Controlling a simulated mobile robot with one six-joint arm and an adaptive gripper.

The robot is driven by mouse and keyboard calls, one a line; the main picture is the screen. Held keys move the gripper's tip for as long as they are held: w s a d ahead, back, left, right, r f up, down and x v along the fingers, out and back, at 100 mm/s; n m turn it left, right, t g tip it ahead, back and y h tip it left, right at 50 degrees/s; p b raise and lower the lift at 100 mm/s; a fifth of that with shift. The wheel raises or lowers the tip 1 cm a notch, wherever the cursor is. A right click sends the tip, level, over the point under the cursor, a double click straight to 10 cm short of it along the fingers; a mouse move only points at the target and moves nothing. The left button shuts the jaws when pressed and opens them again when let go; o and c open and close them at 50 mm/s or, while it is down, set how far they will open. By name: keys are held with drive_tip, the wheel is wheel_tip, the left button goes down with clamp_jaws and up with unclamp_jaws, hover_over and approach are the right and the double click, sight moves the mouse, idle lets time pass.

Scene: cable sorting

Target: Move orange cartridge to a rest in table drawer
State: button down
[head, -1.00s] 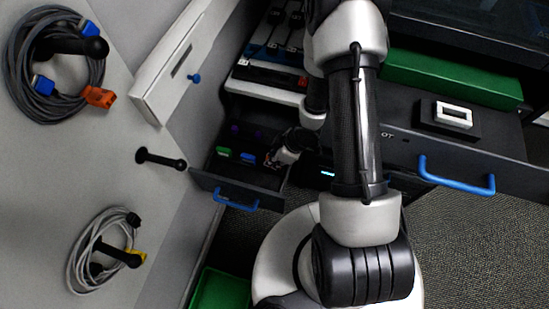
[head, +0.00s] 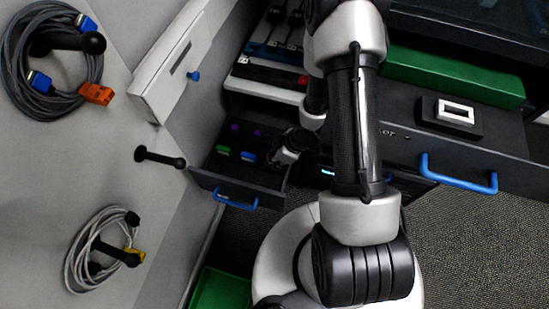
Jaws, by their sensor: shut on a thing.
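The table drawer (head: 196,180) is pulled out at the middle left, with a blue handle (head: 235,201) on its front. Inside it lie a green cartridge (head: 223,150), a blue cartridge (head: 248,156) and small purple pieces (head: 235,127). My gripper (head: 274,160) is at the right part of this drawer, small and dark. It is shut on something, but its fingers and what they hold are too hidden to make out. No orange cartridge shows clearly. A small orange piece (head: 303,80) shows on the shelf above the drawer, beside my arm.
A grey cable with blue and orange plugs (head: 96,94) and a pale cable (head: 80,250) hang on pegs at left. A bare peg (head: 160,157) juts out between them. Another dark drawer with a blue handle (head: 458,180) is at right. A green bin (head: 220,290) stands below.

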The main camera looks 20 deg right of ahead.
drive_tip(key=shift+f+b, duration=0.5)
drive_tip(key=shift+f, duration=0.35)
idle(0.7)
idle(0.3)
drive_tip(key=c, duration=1.5)
unclamp_jaws()
drive_tip(key=shift+o, duration=0.3)
drive_tip(key=o, duration=0.4)
drive_tip(key=shift+o, duration=0.2)
drive_tip(key=shift+r, duration=0.15)
drive_tip(key=shift+r+p, duration=3.35)
drive_tip(key=shift+p, duration=0.05)
